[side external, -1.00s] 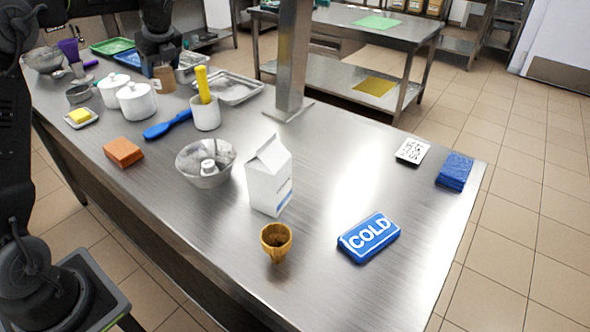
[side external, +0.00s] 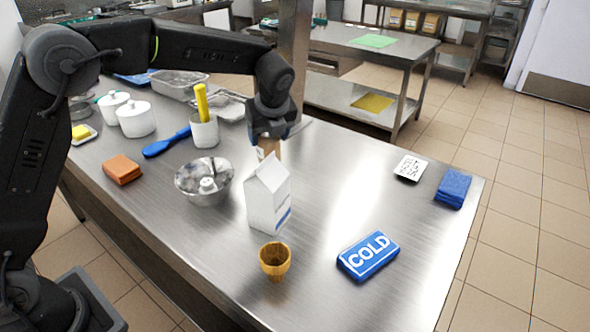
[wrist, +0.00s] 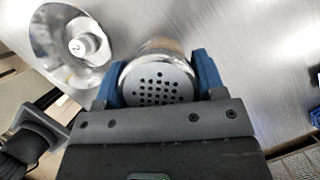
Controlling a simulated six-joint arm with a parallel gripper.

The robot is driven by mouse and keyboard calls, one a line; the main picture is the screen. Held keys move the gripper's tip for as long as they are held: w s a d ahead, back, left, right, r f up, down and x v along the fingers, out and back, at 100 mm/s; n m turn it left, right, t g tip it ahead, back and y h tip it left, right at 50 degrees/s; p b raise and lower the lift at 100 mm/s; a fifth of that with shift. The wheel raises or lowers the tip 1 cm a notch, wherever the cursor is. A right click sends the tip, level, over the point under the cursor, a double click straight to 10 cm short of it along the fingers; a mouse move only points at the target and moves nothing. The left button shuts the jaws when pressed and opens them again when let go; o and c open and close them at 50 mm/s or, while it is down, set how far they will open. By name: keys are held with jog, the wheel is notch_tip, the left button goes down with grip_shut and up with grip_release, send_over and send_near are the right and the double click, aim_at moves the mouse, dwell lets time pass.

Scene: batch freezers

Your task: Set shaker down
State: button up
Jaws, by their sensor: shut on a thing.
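The shaker (side external: 268,148) has a brownish body and shows just behind the white carton (side external: 267,200) in the side view. Its metal top with holes (wrist: 157,84) faces the camera in the wrist view. My gripper (side external: 268,132) is shut on the shaker, with a blue finger on each side of it in the wrist view (wrist: 157,78). The shaker looks roughly upright over the steel table (side external: 345,190). The carton hides its lower end, so I cannot tell whether it touches the table.
A metal bowl (side external: 204,192) with a small white item inside stands left of the carton. A golden cone-shaped cup (side external: 274,261) and a blue COLD block (side external: 368,256) are nearer the front. A white crock (side external: 204,132) stands behind the bowl.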

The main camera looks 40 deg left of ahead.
jog(key=shift+w+d+f, duration=0.35)
jog(key=shift+d+f, duration=0.65)
jog(key=shift+f, duration=0.3)
jog(key=shift+w+d+f, duration=0.35)
jog(key=shift+d+f, duration=0.6)
jog(key=shift+f, duration=0.3)
jog(key=shift+w+d+f, duration=0.35)
jog(key=shift+d+f, duration=0.65)
jog(key=shift+f, duration=0.3)
jog(key=shift+f, duration=0.1)
jog(key=shift+f, duration=0.1)
jog(key=o, duration=1)
jog(key=v, duration=1.2)
